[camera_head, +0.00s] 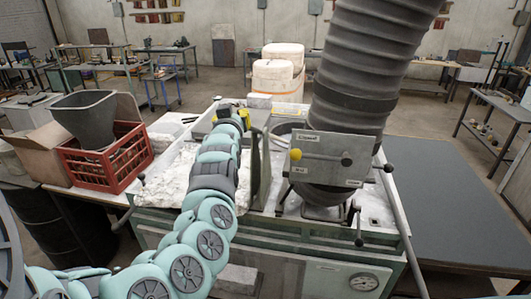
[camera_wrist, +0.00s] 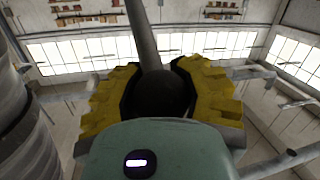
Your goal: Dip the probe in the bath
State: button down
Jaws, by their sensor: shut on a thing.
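My gripper (camera_head: 230,114), with yellow fingers, is over the far left part of the pale workbench unit (camera_head: 165,185), at the far end of my arm. In the wrist view its two yellow fingers (camera_wrist: 160,95) are shut around a dark, rounded piece. A grey rod, which I take as the probe (camera_wrist: 143,38), runs up from there. In the head view I cannot make out the probe. A round-rimmed opening (camera_head: 286,126) shows right of my gripper, partly behind the hose; it may be the bath, but I cannot see inside it.
A thick ribbed grey hose (camera_head: 365,70) comes down right of the opening. A metal panel with a yellow knob (camera_head: 296,154) stands before it. A dark upright plate (camera_head: 261,172) is right of my arm. A red crate (camera_head: 120,160) with a grey bucket (camera_head: 83,115) stands left.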

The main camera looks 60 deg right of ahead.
dwell(0.3)
jog(key=shift+c, duration=2.1)
grip_release()
notch_tip(320, 180, up, 10)
jog(key=shift+w+a, duration=0.1)
